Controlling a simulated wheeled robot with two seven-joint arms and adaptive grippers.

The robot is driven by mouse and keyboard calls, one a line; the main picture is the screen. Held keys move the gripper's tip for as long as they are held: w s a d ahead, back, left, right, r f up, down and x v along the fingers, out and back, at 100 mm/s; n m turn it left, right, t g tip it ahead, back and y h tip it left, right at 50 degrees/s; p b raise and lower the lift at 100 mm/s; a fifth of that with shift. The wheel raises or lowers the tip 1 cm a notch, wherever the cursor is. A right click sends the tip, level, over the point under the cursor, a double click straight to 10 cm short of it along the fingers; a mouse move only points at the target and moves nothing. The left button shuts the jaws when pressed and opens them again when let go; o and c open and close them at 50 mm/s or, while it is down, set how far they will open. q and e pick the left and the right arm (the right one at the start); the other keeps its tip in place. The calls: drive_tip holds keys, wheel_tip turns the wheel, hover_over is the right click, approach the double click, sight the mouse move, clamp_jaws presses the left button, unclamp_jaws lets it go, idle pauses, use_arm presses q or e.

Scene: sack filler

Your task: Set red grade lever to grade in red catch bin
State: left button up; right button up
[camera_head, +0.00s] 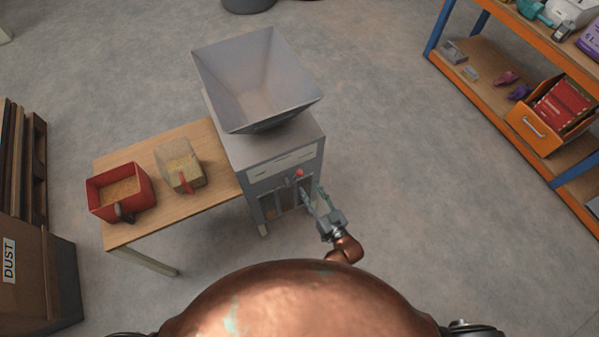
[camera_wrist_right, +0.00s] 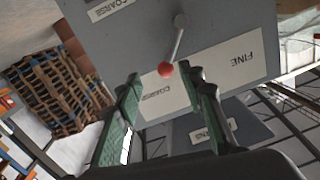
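The grey sack filler (camera_head: 285,150) has a wide hopper on top. Its grade lever has a red knob (camera_head: 299,173) on the front face; the right wrist view shows the red knob (camera_wrist_right: 166,69) on a grey shaft, between COARSE and FINE labels. My right gripper (camera_head: 308,190) is at the front face; its green-padded fingers (camera_wrist_right: 165,85) are open and apart, with the knob just past their tips, not clasped. The red catch bin (camera_head: 143,187) stands on the wooden table, holding tan grainy material; its exact grade is too small to tell. My left gripper is not in view.
A brown DUST box (camera_head: 35,285) is at lower left. An orange shelf (camera_head: 490,100) is at right. Floor between is clear.

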sight(300, 172)
drive_tip(key=x, duration=0.2)
drive_tip(key=r+b+x, duration=0.1)
drive_tip(key=x, duration=0.5)
drive_tip(key=shift+a+r+b, duration=0.25)
drive_tip(key=shift+r+b, duration=0.1)
clamp_jaws()
idle(0.4)
